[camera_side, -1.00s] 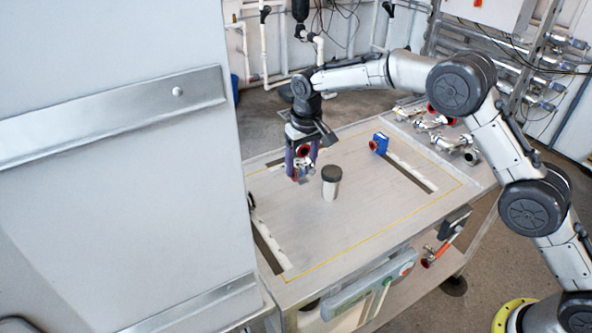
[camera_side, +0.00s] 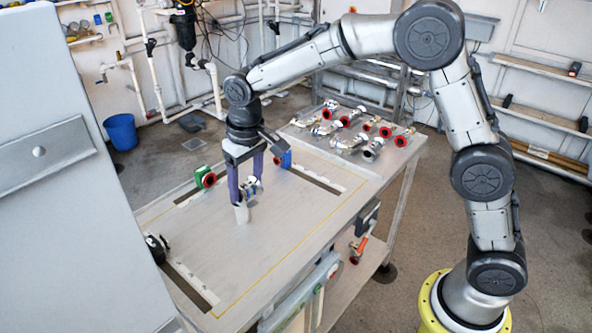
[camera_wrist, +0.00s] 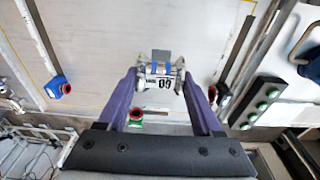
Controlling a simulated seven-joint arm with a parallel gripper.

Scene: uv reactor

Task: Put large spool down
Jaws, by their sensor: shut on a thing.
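The large spool (camera_wrist: 163,83) is a silvery metal piece with flanged ends, blue bands and a numbered label. It lies crosswise between the purple fingers of my gripper (camera_wrist: 160,80) in the wrist view. In the side view, the spool (camera_side: 252,189) shows between the fingertips of my gripper (camera_side: 245,190), low over the worktable (camera_side: 270,235). A pale grey upright post (camera_side: 242,213) shows just below the fingertips. I cannot tell whether the spool touches it.
A green block with a red ring (camera_side: 203,178) stands behind the gripper, and a blue block (camera_side: 284,158) to its right. A black round part (camera_side: 157,247) is at the near left edge. Several metal fittings (camera_side: 350,132) crowd the back right. The front middle is clear.

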